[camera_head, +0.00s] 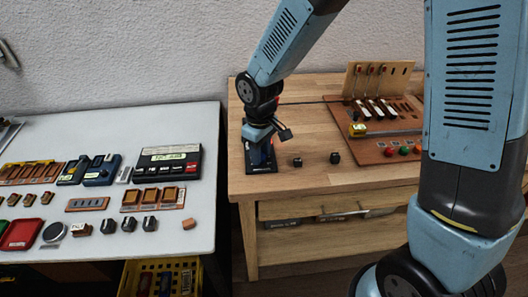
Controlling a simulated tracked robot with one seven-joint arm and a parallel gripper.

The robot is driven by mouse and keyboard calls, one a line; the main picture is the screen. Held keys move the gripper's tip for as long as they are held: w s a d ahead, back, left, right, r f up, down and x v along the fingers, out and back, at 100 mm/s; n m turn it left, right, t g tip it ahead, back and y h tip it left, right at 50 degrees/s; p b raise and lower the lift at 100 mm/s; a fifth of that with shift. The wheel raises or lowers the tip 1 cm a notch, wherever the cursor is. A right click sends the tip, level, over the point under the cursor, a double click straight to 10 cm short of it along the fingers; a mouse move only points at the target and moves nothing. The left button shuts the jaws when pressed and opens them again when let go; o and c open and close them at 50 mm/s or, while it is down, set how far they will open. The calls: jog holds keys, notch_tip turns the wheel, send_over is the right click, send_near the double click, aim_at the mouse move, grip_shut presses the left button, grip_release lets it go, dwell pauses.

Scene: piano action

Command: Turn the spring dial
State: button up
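My gripper (264,138) is at the left end of the wooden workbench, pointing down over a dark blue device on a flat base (262,168). This device may carry the spring dial, but my gripper and wrist cover its upper part and I cannot make out a dial. The fingers are small and dark here, so I cannot tell whether they are open or shut, or whether they touch the device.
Two small black knobs (297,162) (335,158) stand right of the device. A piano-action board (350,143) with coloured buttons stands further right, partly behind my arm. A white table (210,205) at left holds many parts; a yellow crate (140,270) stands below.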

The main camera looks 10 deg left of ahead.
jog(key=o, duration=0.4)
jog(key=shift+w, duration=0.15)
jog(key=shift+o, duration=0.2)
notch_tip(320, 180, up, 14)
jog(key=shift+f, duration=0.15)
jog(key=shift+d, duration=0.1)
